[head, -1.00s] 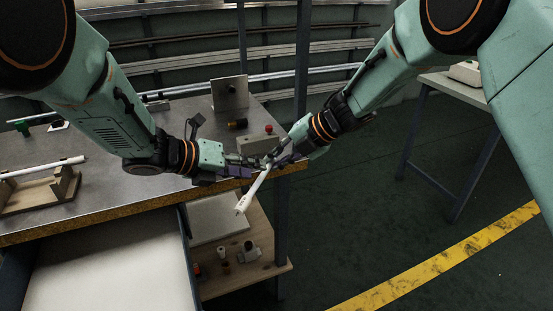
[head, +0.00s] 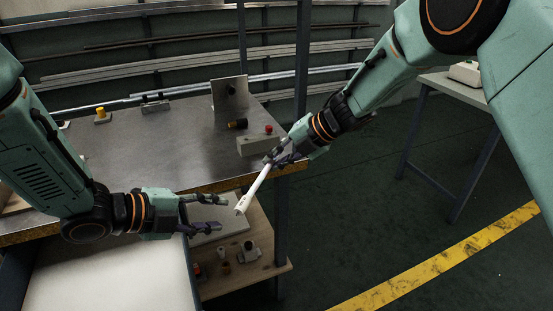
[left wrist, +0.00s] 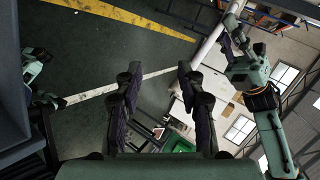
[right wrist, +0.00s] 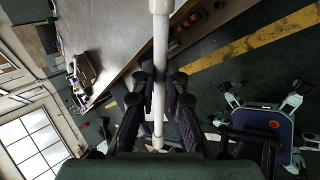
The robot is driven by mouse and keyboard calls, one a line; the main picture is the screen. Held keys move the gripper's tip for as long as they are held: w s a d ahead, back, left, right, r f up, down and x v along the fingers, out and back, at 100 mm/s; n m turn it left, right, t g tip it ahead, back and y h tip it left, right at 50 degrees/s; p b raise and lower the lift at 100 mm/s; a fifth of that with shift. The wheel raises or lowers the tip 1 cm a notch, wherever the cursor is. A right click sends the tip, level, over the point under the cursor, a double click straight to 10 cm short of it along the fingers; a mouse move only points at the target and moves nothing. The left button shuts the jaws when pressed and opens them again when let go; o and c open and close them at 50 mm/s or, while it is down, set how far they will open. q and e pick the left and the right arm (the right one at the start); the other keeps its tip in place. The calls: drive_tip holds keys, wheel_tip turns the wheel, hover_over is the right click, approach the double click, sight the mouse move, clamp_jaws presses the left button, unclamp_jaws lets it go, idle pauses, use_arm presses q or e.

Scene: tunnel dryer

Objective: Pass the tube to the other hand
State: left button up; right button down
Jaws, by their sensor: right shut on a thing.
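The white tube (head: 254,190) slants down and to the left from my right gripper (head: 281,157), just past the table corner. My right gripper is shut on it near its upper end. In the right wrist view the tube (right wrist: 160,60) runs upright between the fingers (right wrist: 160,95). My left gripper (head: 222,214) is open and empty, to the left of the tube's lower end and apart from it. In the left wrist view its fingers (left wrist: 158,85) stand wide apart with nothing between them, and the tube (left wrist: 206,46) lies beyond them.
A lower wooden shelf (head: 262,268) holds small parts. A side table (head: 455,83) stands right; the floor between is clear.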

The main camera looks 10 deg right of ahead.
use_arm(q)
drive_tip(key=s+d+f+n+g+h, duration=0.1)
drive_tip(key=s+d+f+n+g, duration=0.1)
drive_tip(key=s+n, duration=0.45)
drive_tip(key=s+d+f+n+g+h, duration=0.15)
drive_tip(key=s+n, duration=0.25)
drive_tip(key=s, duration=0.5)
drive_tip(key=s+d+f+n+g+h, duration=0.1)
drive_tip(key=s+d+f+n+g, duration=0.15)
drive_tip(key=s+n, duration=0.4)
drive_tip(key=w+a+f+n+t+y, duration=0.1)
drive_tip(key=a+f+n+t+y, duration=0.35)
drive_tip(key=a+f+y, duration=0.45)
drive_tip(key=s+a+f+n+g+y, duration=0.2)
drive_tip(key=s+a+f+n, duration=0.1)
drive_tip(key=s+a, duration=0.2)
drive_tip(key=s+a+f+n+g+y, duration=0.2)
drive_tip(key=s+a, duration=0.4)
drive_tip(key=a, duration=0.3)
wheel_tip(320, 180, down, 2)
drive_tip(key=shift+a+f+n+y, duration=0.25)
drive_tip(key=shift+n+y, duration=0.3)
drive_tip(key=shift+n, duration=0.2)
